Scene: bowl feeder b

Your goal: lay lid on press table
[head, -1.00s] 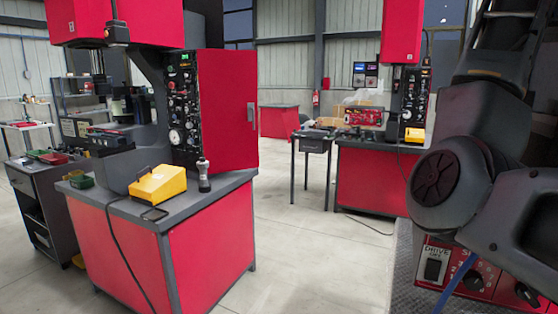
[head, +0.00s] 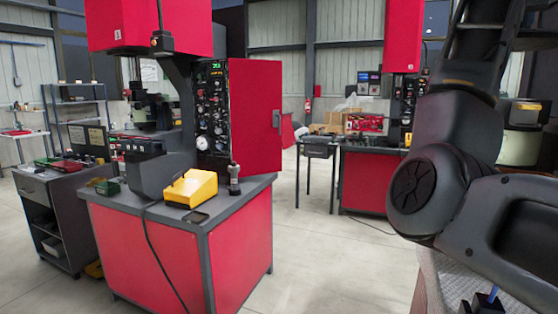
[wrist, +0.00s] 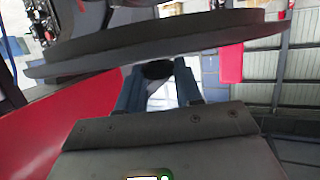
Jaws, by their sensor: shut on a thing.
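The lid (wrist: 150,50) is a dark grey round disc, seen nearly edge-on and tilted across the top of the wrist view. My gripper (wrist: 158,86) is shut on the dark knob at the disc's middle, with one finger on each side. The press table (head: 255,185) stands left of centre in the head view. It has a grey top, red panels and a tall press on it. My gripper and the lid do not show in the head view, where only my arm fills the right side.
On the press table are a yellow box (head: 192,187), a small upright dark handle (head: 233,180) and a flat dark item (head: 196,217). A grey cabinet (head: 62,215) stands to its left. Another red bench (head: 365,180) stands behind. Open floor lies right of the press table.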

